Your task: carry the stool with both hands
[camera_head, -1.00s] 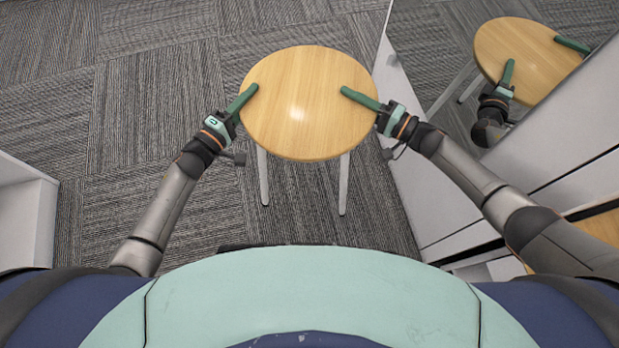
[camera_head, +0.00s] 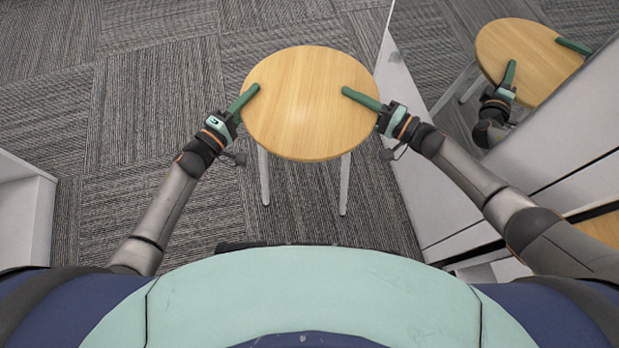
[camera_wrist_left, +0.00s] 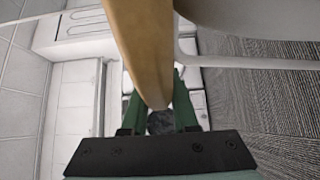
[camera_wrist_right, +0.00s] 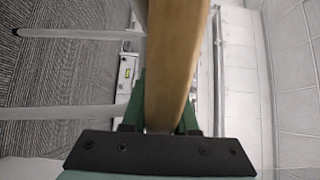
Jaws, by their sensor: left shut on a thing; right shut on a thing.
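The stool (camera_head: 309,115) has a round, light wooden seat and pale legs, and stands in front of me in the head view. My left gripper (camera_head: 246,97) is shut on the left edge of the seat. My right gripper (camera_head: 358,96) is shut on the right edge. In the left wrist view the seat edge (camera_wrist_left: 138,50) lies between the green fingers (camera_wrist_left: 158,112). In the right wrist view the seat edge (camera_wrist_right: 175,60) also lies between the fingers (camera_wrist_right: 160,112). The undersides of the fingers and the far legs are hidden in the head view.
A white cabinet with a mirror-like panel (camera_head: 440,50) stands close on the right and reflects the stool and my right gripper. A white unit (camera_head: 25,215) stands at the left edge. Grey carpet (camera_head: 140,120) is clear to the left and beyond the stool.

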